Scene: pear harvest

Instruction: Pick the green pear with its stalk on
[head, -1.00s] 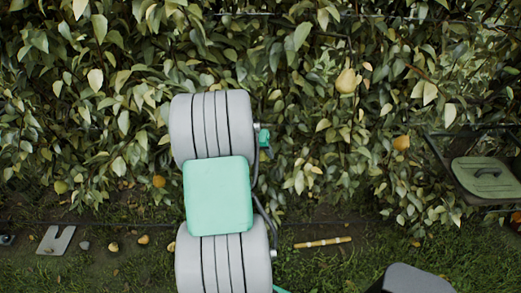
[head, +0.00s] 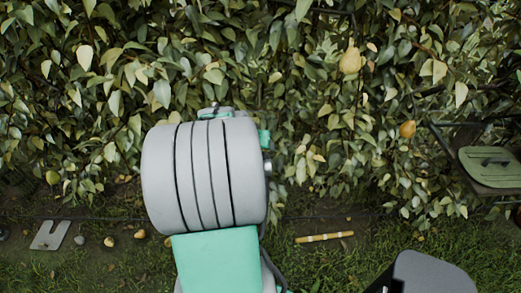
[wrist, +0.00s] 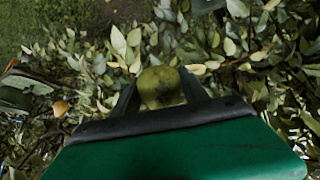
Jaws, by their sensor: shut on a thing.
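A dull yellow-green pear (wrist: 161,87) sits between the two dark fingers of my gripper (wrist: 160,84) in the wrist view. The fingers touch it on both sides, and the gripper is shut on it. Its rounded end faces the camera. The stalk is hidden behind the fruit, so I cannot tell whether it is on or still joined to a twig. In the head view my own arm covers the gripper and this pear.
A yellow pear (head: 351,58) and an orange-brown pear (head: 407,129) hang in the leafy hedge. A green-lidded box (head: 490,165) stands at right. A yellowish stick (head: 324,237), a grey notched plate (head: 50,235) and small fallen fruit (head: 110,241) lie on the ground.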

